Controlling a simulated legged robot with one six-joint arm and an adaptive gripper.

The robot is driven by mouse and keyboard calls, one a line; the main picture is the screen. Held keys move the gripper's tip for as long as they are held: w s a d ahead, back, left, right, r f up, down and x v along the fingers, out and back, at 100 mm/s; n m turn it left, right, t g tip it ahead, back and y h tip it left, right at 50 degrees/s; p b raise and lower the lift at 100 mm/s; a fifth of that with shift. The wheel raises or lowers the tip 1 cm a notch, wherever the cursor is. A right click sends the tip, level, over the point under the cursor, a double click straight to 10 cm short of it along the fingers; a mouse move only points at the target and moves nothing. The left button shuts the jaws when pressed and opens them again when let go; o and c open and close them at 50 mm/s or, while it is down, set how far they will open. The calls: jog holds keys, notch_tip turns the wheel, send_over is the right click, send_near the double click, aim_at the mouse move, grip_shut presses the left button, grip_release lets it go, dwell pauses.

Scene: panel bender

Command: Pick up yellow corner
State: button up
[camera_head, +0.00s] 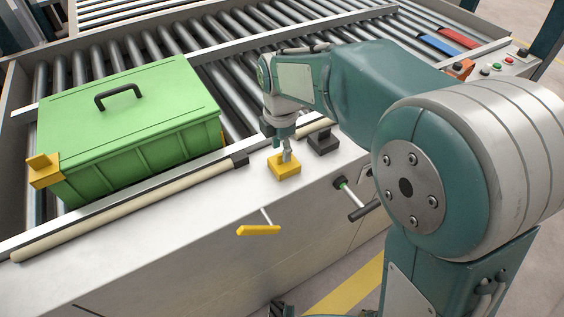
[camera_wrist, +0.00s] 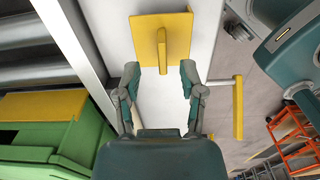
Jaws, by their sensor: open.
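The yellow corner (camera_head: 284,168), a square plate with an upright fin, sits on the light front ledge of the machine. In the wrist view its plate (camera_wrist: 145,32) lies flat on the pale surface, with the fin running lengthwise. My gripper (camera_head: 287,152) points down just over it. In the wrist view my gripper (camera_wrist: 160,74) is open, one fingertip on each side of the fin's near end. I cannot tell whether the fingertips touch it. In the head view the fingers partly hide the fin.
A green lidded box (camera_head: 130,125) stands on the rollers at left, with another yellow corner (camera_head: 43,172) at its near left corner. A black block (camera_head: 323,141) is just right of my gripper. A yellow-handled lever (camera_head: 258,231) sticks out from the front panel.

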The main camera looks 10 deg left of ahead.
jog(key=shift+d+f, duration=0.15)
jog(key=shift+f, duration=1.2)
grip_shut()
jog(key=shift+r, duration=0.6)
notch_tip(320, 180, up, 2)
jog(key=shift+r, duration=0.2)
jog(key=s+a+r, duration=0.3)
jog(key=s+r, duration=0.6)
jog(key=s, duration=0.4)
jog(key=shift+s+a+r, duration=0.2)
jog(key=shift+s+r, duration=0.05)
jog(key=shift+s, duration=0.15)
